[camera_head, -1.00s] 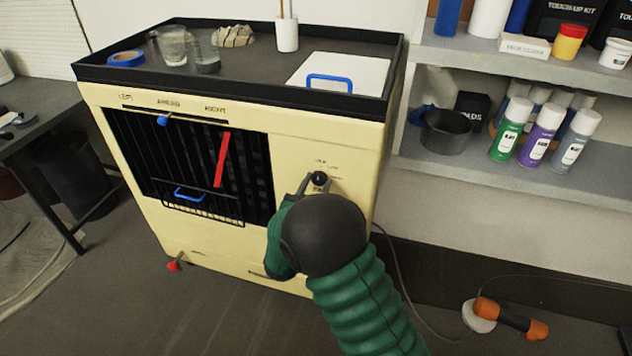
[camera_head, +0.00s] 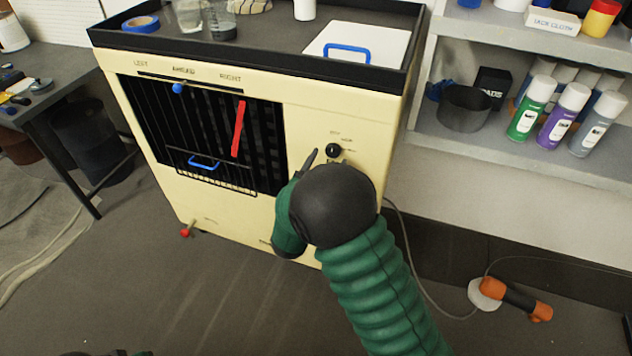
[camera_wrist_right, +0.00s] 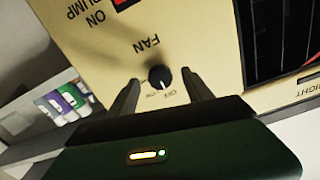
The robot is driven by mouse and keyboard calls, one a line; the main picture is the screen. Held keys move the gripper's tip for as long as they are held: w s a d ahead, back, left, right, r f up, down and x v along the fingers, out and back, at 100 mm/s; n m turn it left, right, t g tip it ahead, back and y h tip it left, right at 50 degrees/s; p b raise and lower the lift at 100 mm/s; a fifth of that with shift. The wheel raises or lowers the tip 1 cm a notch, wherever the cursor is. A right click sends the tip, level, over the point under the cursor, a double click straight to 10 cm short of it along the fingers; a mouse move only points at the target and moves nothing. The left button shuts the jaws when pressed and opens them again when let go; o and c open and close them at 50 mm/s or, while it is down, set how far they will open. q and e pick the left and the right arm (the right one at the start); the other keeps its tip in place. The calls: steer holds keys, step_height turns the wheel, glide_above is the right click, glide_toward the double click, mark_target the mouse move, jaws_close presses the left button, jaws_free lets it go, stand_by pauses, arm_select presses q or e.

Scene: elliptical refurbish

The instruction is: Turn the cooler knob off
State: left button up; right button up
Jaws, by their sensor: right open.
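The cooler (camera_head: 350,110) is a cream cabinet with a black grille. Its small round black knob (camera_head: 333,150) is on the front, right of the grille. In the right wrist view the knob (camera_wrist_right: 160,77) sits below the word FAN, with small lettering beside it. My right gripper (camera_head: 328,155) is in front of the knob, partly hidden by my wrist. In the right wrist view my right gripper (camera_wrist_right: 161,78) is open, one finger on each side of the knob, with visible gaps. Only a dark green sliver shows at the head view's bottom left; no left gripper is visible.
A red strip (camera_head: 238,128) and a blue slider (camera_head: 178,88) are at the grille. The black top tray (camera_head: 270,55) holds jars and a white board. A shelf (camera_head: 520,165) with spray cans (camera_head: 529,110) is at right. An orange-handled tool (camera_head: 512,300) lies on the floor.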

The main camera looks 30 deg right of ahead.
steer(key=p+v, duration=0.2)
steer(key=v, duration=1.2)
steer(key=shift+s+a, duration=0.25)
steer(key=shift+a, duration=0.05)
steer(key=w+a+f+n+g+y, duration=0.25)
steer(key=a+f+n+y, duration=0.4)
steer(key=y, duration=0.55)
steer(key=s+d+f+n+g+y+p, duration=0.1)
steer(key=s+d+n+g+y, duration=0.15)
steer(key=s+n+g, duration=0.9)
steer(key=s+r+m+t+p, duration=0.2)
steer(key=r+m+p, duration=0.1)
steer(key=r+p, duration=0.6)
steer(key=s+r+m+t+p, duration=0.2)
steer(key=r+m+t+p, duration=0.1)
steer(key=r+p, duration=0.6)
steer(key=shift+d+r+h+p, duration=0.2)
steer(key=shift+h+p, duration=0.15)
steer(key=shift+p, duration=0.25)
